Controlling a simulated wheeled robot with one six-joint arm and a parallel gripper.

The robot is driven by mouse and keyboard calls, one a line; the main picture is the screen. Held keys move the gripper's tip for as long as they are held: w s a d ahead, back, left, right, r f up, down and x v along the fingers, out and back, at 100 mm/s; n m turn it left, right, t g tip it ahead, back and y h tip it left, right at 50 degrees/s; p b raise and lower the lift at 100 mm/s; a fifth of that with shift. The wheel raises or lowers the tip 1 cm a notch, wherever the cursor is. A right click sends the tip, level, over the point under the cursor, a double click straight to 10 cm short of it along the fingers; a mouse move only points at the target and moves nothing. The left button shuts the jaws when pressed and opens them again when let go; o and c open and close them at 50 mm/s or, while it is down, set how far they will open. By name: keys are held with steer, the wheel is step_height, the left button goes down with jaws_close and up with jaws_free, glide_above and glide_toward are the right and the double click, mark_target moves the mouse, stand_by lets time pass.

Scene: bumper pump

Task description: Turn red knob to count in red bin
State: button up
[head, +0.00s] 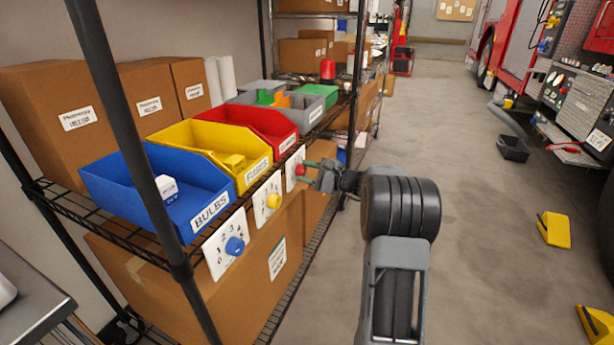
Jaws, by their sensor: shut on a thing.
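The red bin (262,119) stands on the shelf behind the yellow and blue bins. Its contents are hidden from this angle. The red knob (300,170) sits on a white dial plate (291,181) below the red bin's front, at the shelf edge. My gripper (309,171) reaches in from the right and is shut on the red knob. The dial's numbers are too small and partly covered to read.
The yellow bin (203,135) holds yellow items and has a yellow knob (273,201). The blue bin (122,188) holds a small white box and has a blue knob (235,246). A shelf post (131,149) stands in front. The floor to the right is open, with yellow wedges (554,230).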

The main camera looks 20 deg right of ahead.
steer(key=shift+f, duration=0.1)
stand_by(0.3)
steer(key=o, duration=0.9)
steer(key=p+v, duration=0.3)
steer(key=v, duration=1.1)
steer(key=shift+a, duration=0.1)
steer(key=s+a+r+n+g+h+p, duration=0.1)
steer(key=s+a+r+n+g+p, duration=0.3)
steer(key=a+r+p, duration=0.4)
steer(key=s+a+r+n+g+h+p, duration=0.1)
steer(key=s+a+r+n+g+p, duration=0.2)
steer(key=a+r+g+p, duration=0.5)
steer(key=s+a+r+n+h+p, duration=0.2)
steer(key=s+r+n+h+p, duration=0.1)
steer(key=s+r+p, duration=0.1)
steer(key=s+a+r+n+t+h+p, duration=0.1)
steer(key=s+a+r+n+h+p, duration=0.1)
steer(key=p, duration=0.4)
steer(key=s+a+r+n+t+h+p, duration=0.1)
steer(key=s+a+r+n+h+p, duration=0.2)
steer(key=s+r+n+h+p, duration=0.2)
steer(key=shift+s+r+n, duration=0.3)
steer(key=shift+s+r, duration=0.25)
steer(key=shift+r, duration=0.05)
